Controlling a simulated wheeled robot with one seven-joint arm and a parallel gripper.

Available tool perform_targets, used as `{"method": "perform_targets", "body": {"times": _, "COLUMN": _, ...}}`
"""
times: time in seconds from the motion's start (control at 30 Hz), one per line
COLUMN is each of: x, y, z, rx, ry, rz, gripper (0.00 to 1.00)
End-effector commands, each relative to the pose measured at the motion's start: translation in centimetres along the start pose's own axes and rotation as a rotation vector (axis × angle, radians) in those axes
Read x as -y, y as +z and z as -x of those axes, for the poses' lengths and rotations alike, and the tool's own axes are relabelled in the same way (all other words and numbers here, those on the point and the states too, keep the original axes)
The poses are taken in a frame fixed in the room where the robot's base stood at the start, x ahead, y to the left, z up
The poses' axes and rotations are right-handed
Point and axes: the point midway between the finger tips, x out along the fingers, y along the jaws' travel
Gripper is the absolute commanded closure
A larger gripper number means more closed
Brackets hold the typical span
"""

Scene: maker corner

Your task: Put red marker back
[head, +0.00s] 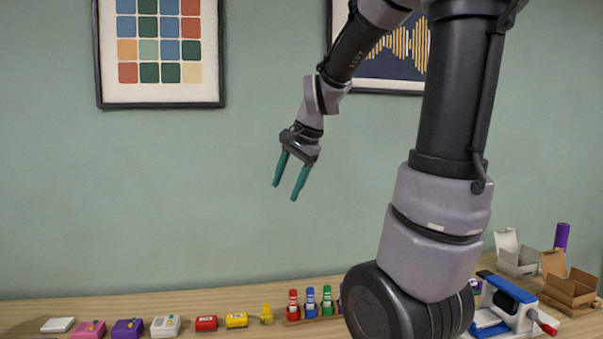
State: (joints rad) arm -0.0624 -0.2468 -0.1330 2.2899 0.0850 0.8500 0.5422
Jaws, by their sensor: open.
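My gripper (285,193) is open and empty, with two green fingers pointing down. It is in the air in front of the green wall, well above the table.
The wooden table (215,304) carries a row of small boxes at left, including red (206,323) and yellow (237,320) ones. A blue and white device (509,307) with a red knob and open cardboard boxes (570,290) stand at right. My arm hides the table's right-middle part.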

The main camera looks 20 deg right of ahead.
Motion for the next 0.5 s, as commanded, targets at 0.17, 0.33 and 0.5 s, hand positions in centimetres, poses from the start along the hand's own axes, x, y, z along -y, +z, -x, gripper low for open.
{"method": "perform_targets", "body": {"times": 0.17, "x": -2.9, "y": 4.1, "z": 5.4, "rx": -0.066, "ry": -0.080, "rz": 0.315, "gripper": 0.36}}
{"method": "perform_targets", "body": {"times": 0.33, "x": -5.5, "y": 7.0, "z": 8.0, "rx": -0.138, "ry": -0.111, "rz": 0.557, "gripper": 0.36}}
{"method": "perform_targets", "body": {"times": 0.5, "x": -6.9, "y": 8.2, "z": 9.0, "rx": -0.179, "ry": -0.115, "rz": 0.679, "gripper": 0.36}}
